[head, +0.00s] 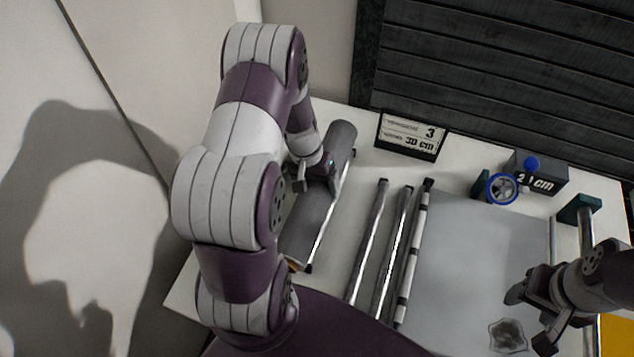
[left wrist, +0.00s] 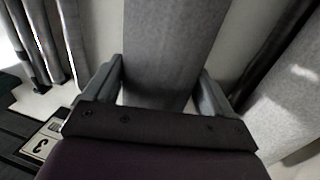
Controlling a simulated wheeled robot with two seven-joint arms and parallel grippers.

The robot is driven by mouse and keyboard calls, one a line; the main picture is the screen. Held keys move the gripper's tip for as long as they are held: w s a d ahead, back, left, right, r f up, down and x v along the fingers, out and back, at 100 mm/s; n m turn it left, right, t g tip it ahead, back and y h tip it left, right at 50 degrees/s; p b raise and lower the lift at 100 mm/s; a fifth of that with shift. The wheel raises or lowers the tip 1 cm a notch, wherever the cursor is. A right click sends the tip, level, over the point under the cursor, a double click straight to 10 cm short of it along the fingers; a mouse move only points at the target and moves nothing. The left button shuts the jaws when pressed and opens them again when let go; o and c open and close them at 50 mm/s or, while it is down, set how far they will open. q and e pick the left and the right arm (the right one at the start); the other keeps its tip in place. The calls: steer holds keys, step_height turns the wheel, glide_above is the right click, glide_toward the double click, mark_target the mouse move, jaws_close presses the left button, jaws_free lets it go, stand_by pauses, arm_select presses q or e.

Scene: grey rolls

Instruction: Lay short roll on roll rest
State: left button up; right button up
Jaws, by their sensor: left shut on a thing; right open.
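A grey roll (head: 308,222) lies lengthwise at the left end of the table in the head view. My left gripper (head: 316,178) is shut on it near its far half, and my arm hides part of its left side. In the left wrist view the roll (left wrist: 172,45) runs between the two fingers of my left gripper (left wrist: 160,88). A bright metal bar (head: 323,233) with black ends runs along the roll's right side; I cannot tell whether the roll touches it. Which bars form the roll rest is unclear. My right gripper (head: 528,318) is open and empty at the lower right.
Two bare metal bars (head: 368,240) (head: 392,250) and a striped bar (head: 412,255) lie to the right. A sign reading 30 cm (head: 411,136) stands behind. A grey sheet (head: 480,245), blue handwheel (head: 502,188), 20 cm block (head: 541,175) and green post (head: 578,208) are further right.

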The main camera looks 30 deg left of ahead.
arm_select(q)
steer(key=shift+r, duration=0.1)
steer(key=o, duration=1.2)
steer(key=shift+o, duration=0.2)
step_height(320, 180, up, 12)
steer(key=a, duration=0.2)
steer(key=shift+s+a+r+b, duration=0.2)
steer(key=shift+s+b, duration=0.1)
steer(key=shift+s, duration=0.05)
